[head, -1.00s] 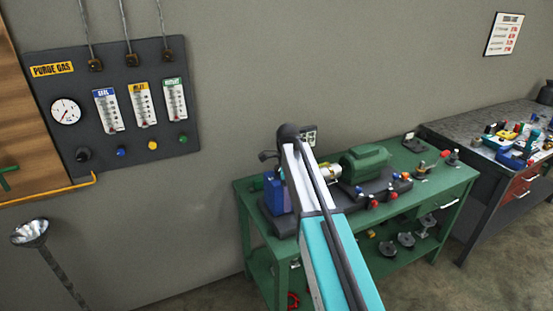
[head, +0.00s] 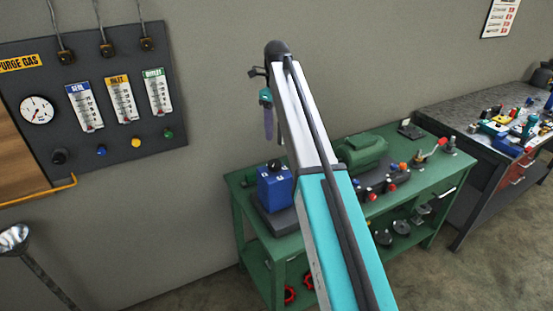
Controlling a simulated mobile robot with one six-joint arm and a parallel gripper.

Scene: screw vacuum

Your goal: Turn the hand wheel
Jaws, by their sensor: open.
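Two red wheel-shaped parts lie low on the left of the green bench, one on the left (head: 290,294) and one at its right (head: 308,280). I cannot tell whether either is the hand wheel of the task. My arm reaches up across the middle of the view and hides part of the bench. A small dark two-pronged end, which seems to be my gripper (head: 252,72), shows beside the top of the arm, against the wall. It looks open and empty, well above the bench and apart from everything on it.
The green bench (head: 240,196) carries a blue box (head: 275,188), a green motor (head: 362,152) and red-knobbed fittings (head: 391,188). A purge gas panel (head: 110,150) hangs on the left wall. A grey workbench (head: 450,118) with small parts stands right. A lamp (head: 14,238) stands lower left.

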